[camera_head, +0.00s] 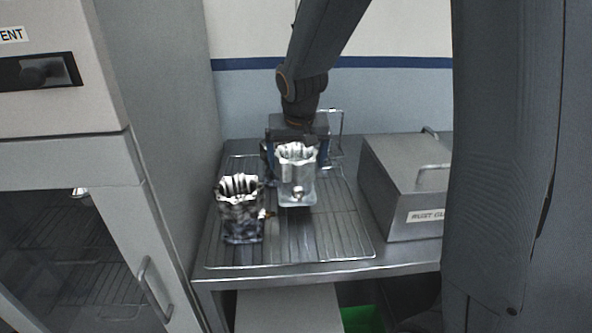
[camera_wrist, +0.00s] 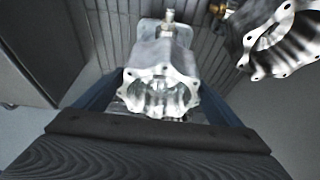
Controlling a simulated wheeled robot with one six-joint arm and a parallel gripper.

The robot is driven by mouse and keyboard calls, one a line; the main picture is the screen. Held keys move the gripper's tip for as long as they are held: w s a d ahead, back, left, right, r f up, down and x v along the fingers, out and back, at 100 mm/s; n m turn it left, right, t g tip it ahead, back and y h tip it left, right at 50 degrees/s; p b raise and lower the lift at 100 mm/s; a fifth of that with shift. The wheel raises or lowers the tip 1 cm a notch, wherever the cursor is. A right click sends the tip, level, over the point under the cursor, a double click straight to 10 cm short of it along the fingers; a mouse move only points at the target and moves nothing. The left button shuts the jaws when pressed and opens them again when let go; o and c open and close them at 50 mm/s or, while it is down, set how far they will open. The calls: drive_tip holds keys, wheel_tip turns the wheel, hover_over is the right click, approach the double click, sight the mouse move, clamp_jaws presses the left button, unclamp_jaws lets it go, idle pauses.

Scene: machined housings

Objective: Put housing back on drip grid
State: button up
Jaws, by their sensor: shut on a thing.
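A silver machined housing (camera_head: 297,178) with a scalloped flange on top is upright in my gripper (camera_head: 295,150), over the back middle of the drip grid. It also shows in the wrist view (camera_wrist: 160,75), between the blue fingers of the gripper (camera_wrist: 158,108). Whether its base touches the grid is hard to tell. A second, darker housing (camera_head: 240,210) stands on the left part of the drip grid (camera_head: 335,245); it shows at the top right of the wrist view (camera_wrist: 285,40).
A lidded steel box (camera_head: 400,190) with a label stands right of the grid. A cabinet with a glass door (camera_head: 70,250) is close on the left. A wire frame (camera_head: 335,130) rises behind the gripper. The front right of the grid is clear.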

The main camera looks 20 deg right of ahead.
drive_tip(key=shift+f, duration=1.6)
drive_tip(key=shift+f, duration=0.15)
drive_tip(key=o, duration=1.9)
drive_tip(key=shift+c, duration=0.2)
drive_tip(key=shift+s+r, duration=0.1)
drive_tip(key=shift+r, duration=0.3)
drive_tip(key=b+v, duration=0.1)
drive_tip(key=v, duration=0.9)
drive_tip(key=shift+s+a+r, duration=0.1)
drive_tip(key=shift+r, duration=0.3)
drive_tip(key=shift+s+f, duration=0.1)
drive_tip(key=shift+s, duration=0.25)
drive_tip(key=s+f+g, duration=0.1)
drive_tip(key=s+f, duration=0.3)
drive_tip(key=s, duration=0.1)
drive_tip(key=s+f+n+g, duration=0.1)
drive_tip(key=s+f, duration=0.4)
drive_tip(key=s+d+f+n+g, duration=0.1)
drive_tip(key=s+f, duration=0.3)
drive_tip(key=s, duration=0.1)
drive_tip(key=shift+s+f+y, duration=0.15)
drive_tip(key=shift+f+y, duration=0.25)
